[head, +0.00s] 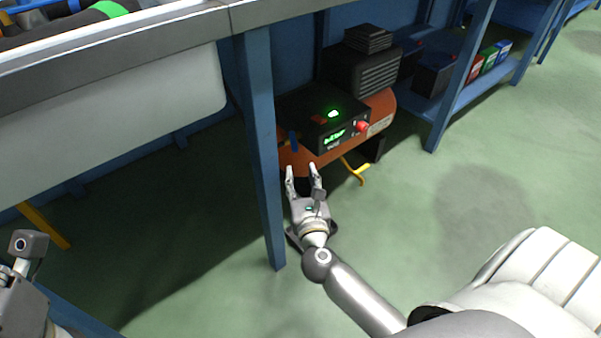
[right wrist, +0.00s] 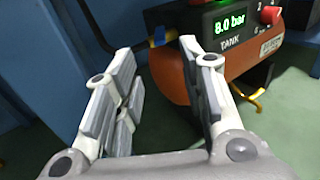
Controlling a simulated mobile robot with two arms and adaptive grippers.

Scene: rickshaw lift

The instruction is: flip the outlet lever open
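The compressor has a rust-orange tank (head: 305,161) under a black control box (head: 322,115) and sits under the blue bench. A small blue lever (head: 294,141) with a brass-coloured fitting shows at the tank's left end, close to the bench leg.
A blue bench leg (head: 261,150) stands just left of my right gripper. The box carries a red knob (head: 362,126) and a green display (right wrist: 230,21) reading 8.0 bar. A yellow foot (head: 355,171) sticks out below the tank.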

